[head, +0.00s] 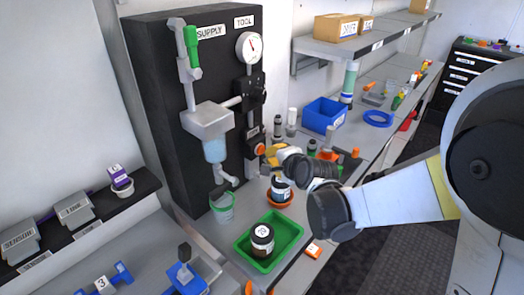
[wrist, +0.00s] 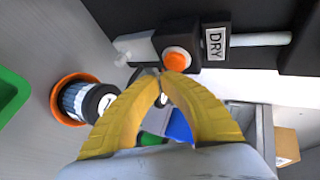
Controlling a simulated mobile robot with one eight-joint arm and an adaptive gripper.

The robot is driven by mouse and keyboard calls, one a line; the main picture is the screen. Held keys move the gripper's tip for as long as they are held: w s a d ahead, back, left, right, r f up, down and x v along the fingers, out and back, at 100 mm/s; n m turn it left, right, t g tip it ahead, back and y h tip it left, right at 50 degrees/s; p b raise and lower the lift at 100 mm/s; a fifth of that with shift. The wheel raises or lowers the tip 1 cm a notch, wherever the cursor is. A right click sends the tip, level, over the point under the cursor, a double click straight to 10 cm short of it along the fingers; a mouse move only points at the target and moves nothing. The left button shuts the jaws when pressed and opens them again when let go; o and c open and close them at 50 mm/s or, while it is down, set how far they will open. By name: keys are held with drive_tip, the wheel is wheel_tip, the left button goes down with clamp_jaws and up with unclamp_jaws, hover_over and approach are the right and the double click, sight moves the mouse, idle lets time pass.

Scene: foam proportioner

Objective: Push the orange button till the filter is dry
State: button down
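The orange button (head: 261,149) sits on a dark box low on the black panel. In the wrist view the button (wrist: 177,58) is just beyond my fingertips, beside a DRY label (wrist: 214,42). My gripper (head: 271,152), with yellow fingers, is at the button in the head view. In the wrist view its fingertips (wrist: 164,78) come together, empty, at the button's lower edge. I cannot tell whether they touch it. The filter (head: 215,149) is a clear bowl under a grey housing, with pale blue liquid showing in it.
A dark jar (wrist: 88,102) in an orange ring stands left of my fingers. A green tray (head: 245,252) holds another jar (head: 262,238). A clear green-rimmed cup (head: 222,208) stands below the filter's drain. A blue bin (head: 324,115) is to the right. A gauge (head: 249,47) is above.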

idle(0.6)
drive_tip(key=shift+w+a, duration=0.3)
drive_tip(key=shift+a, duration=0.05)
drive_tip(key=shift+w+a, duration=0.25)
drive_tip(key=shift+a, duration=0.1)
idle(0.7)
idle(0.3)
drive_tip(key=shift+s+d, duration=0.55)
drive_tip(key=shift+d, duration=0.15)
drive_tip(key=shift+s+d, duration=0.8)
drive_tip(key=shift+d, duration=0.2)
drive_tip(key=shift+s+d, duration=0.75)
drive_tip(key=shift+d, duration=0.2)
